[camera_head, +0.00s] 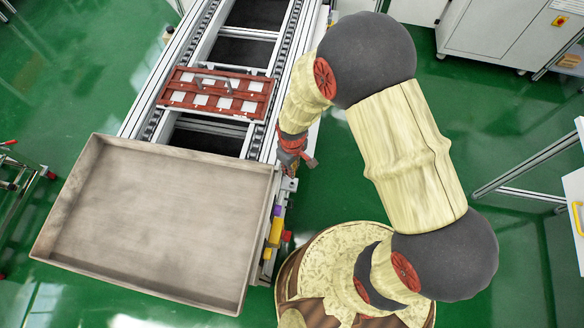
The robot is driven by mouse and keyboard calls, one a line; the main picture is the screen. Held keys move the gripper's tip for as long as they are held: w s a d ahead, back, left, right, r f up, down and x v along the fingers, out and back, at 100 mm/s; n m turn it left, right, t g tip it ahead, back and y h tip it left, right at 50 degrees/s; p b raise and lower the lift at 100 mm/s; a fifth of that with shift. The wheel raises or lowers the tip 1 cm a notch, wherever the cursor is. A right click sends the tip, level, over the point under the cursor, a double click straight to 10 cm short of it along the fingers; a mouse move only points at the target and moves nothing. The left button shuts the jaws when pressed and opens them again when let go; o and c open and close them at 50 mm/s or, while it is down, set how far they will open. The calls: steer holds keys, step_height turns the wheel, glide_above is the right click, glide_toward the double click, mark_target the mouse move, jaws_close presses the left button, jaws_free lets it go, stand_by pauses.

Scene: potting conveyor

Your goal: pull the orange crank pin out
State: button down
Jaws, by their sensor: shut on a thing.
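My gripper (288,168) is at the right side rail of the conveyor (150,125), just beyond the right far corner of the large tray. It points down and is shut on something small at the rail. I take this to be the orange crank pin, but the pin itself is mostly hidden by the gripper and too small to make out. I cannot tell whether the pin is seated in its hole or partly drawn out.
A large empty tray (165,222) stands at the near end of the conveyor. A red carrier (217,92) with pale squares and a handle lies across the rails. Yellow, purple and red parts (277,230) sit on the rail below my gripper. Green floor lies at both sides.

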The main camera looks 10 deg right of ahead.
steer(key=shift+r+p, duration=1.75)
steer(key=shift+r, duration=0.75)
